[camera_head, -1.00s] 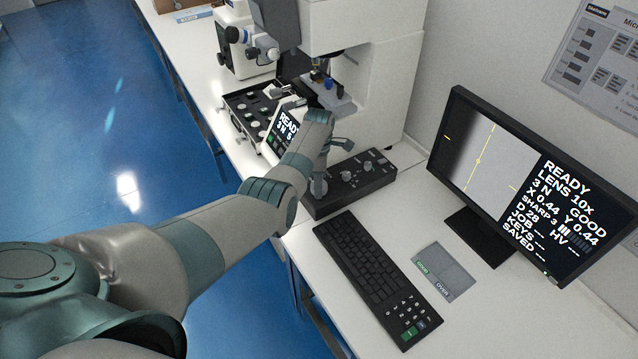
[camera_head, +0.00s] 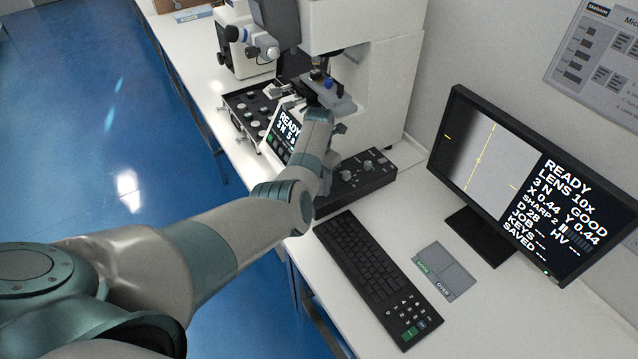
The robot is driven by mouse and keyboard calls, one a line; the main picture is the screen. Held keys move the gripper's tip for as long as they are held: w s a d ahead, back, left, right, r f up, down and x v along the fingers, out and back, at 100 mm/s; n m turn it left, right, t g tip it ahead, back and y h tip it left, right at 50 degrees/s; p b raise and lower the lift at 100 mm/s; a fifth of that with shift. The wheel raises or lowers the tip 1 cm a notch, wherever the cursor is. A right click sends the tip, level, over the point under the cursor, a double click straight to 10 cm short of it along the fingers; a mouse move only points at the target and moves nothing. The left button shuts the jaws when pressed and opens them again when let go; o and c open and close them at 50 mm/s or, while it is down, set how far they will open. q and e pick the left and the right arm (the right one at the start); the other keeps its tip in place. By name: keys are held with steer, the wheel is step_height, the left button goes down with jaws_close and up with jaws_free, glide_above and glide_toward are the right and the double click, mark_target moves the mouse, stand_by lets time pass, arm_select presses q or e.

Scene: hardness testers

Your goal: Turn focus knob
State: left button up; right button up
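The hardness tester (camera_head: 372,85) is a white machine with a stage (camera_head: 328,92) under its lens. No focus knob can be made out for certain; my wrist hides part of the tester's lower front. My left arm reaches across from the left, and its gripper (camera_head: 338,130) is at the tester's base, mostly hidden behind the wrist. I cannot tell whether its fingers are open or touch a knob. The monitor (camera_head: 535,185) reads READY, LENS 10x, GOOD and SHARP 2. My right gripper is not in view.
A black control box (camera_head: 355,181) with several small knobs stands just below the wrist. A tilted display (camera_head: 284,130) and a black button panel (camera_head: 246,108) are left of it. The keyboard (camera_head: 375,275) and a grey pad (camera_head: 445,270) lie in front. Bare tabletop surrounds the pad.

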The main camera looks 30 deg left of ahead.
arm_select(q)
steer(key=shift+w+r+n, duration=0.1)
steer(key=shift+n, duration=0.5)
steer(key=o, duration=1.1)
steer(key=shift+c, duration=0.2)
